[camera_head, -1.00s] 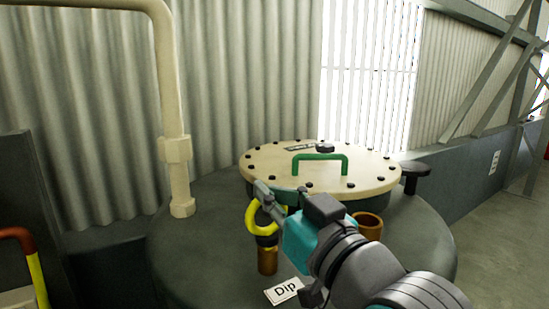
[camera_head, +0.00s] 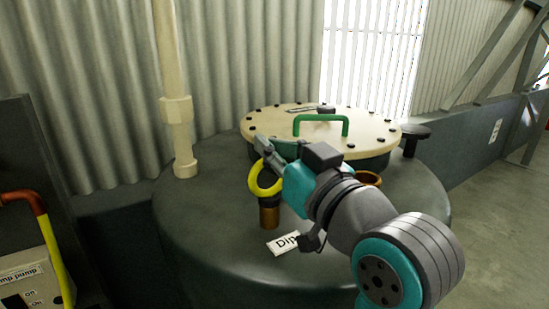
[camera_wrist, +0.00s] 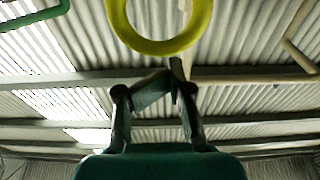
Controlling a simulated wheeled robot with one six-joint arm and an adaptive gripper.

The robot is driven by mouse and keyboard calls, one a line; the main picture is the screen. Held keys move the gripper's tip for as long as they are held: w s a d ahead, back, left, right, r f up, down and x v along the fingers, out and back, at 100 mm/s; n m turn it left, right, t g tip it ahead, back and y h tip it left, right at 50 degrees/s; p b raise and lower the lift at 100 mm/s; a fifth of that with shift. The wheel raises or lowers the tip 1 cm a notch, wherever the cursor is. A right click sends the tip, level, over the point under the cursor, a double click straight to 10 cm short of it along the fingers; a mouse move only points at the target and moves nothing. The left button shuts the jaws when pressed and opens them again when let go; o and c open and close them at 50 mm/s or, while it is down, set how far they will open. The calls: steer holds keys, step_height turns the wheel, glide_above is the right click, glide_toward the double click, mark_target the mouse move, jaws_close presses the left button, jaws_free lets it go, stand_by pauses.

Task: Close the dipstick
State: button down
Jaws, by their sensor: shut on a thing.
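The dipstick's yellow ring handle (camera_head: 253,183) stands upright at the top of the brown dip tube (camera_head: 269,216) on the tank. The dark part under the ring is at the tube's mouth, and only a little of it shows. In the wrist view the ring (camera_wrist: 165,47) is large at the top, next to my closed fingertips (camera_wrist: 172,74). The exact contact and how fully the plug is seated are hard to tell.
A white "Dip" label (camera_head: 284,243) lies on the dark tank (camera_head: 210,250). Behind is a cream lid (camera_head: 275,125) with a green handle (camera_head: 320,118). A second brown tube (camera_head: 369,178) is partly behind my arm. A cream pipe (camera_head: 178,130) rises at left.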

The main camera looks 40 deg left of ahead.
steer(key=r+v, duration=0.1)
steer(key=v, duration=0.8)
steer(key=shift+s+d+r, duration=0.2)
steer(key=shift+d+r, duration=0.2)
steer(key=shift+r, duration=0.15)
